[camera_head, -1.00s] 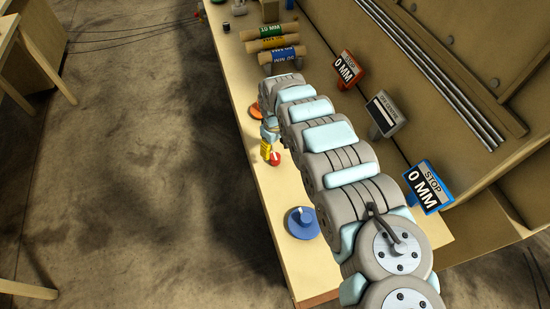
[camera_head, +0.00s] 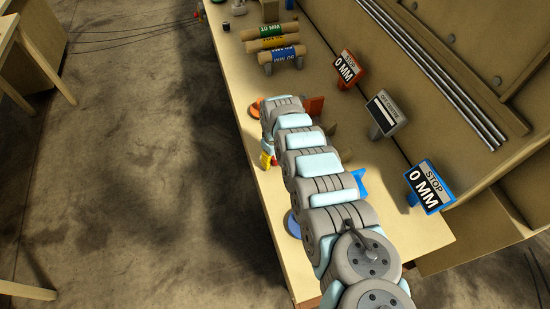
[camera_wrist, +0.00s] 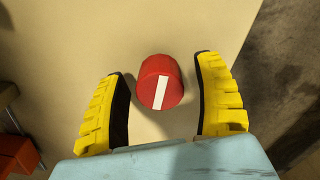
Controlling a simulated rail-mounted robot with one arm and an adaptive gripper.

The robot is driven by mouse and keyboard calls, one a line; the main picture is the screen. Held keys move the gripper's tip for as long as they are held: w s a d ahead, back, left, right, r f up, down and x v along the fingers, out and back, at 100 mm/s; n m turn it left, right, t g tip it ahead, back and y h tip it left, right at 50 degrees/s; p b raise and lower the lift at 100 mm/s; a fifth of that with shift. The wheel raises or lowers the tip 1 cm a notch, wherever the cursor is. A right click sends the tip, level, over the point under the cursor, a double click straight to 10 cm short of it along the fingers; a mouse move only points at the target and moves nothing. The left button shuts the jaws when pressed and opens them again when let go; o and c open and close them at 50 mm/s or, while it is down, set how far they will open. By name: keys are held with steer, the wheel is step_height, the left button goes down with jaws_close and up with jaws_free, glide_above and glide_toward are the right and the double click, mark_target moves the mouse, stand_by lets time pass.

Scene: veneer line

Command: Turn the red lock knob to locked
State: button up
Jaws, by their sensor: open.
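The red lock knob (camera_wrist: 151,73) is a short round cylinder with a white stripe across its top. In the wrist view the stripe runs nearly up and down, leaning slightly. My gripper (camera_wrist: 160,68) is open, with one yellow-and-black finger on each side of the knob. A gap shows between the knob and each finger. In the head view a little of the red knob (camera_head: 274,162) shows beside the yellow finger of my gripper (camera_head: 266,160); my arm hides much around it.
An orange disc (camera_head: 254,109) and a mostly hidden blue disc (camera_head: 292,224) are on the bench (camera_head: 292,271). Display boxes stand along the back: orange-framed (camera_head: 347,69), grey (camera_head: 386,113) and blue-framed (camera_head: 429,187). Labelled rolls (camera_head: 279,55) lie at the far end.

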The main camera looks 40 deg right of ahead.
steer(key=c, duration=1.2)
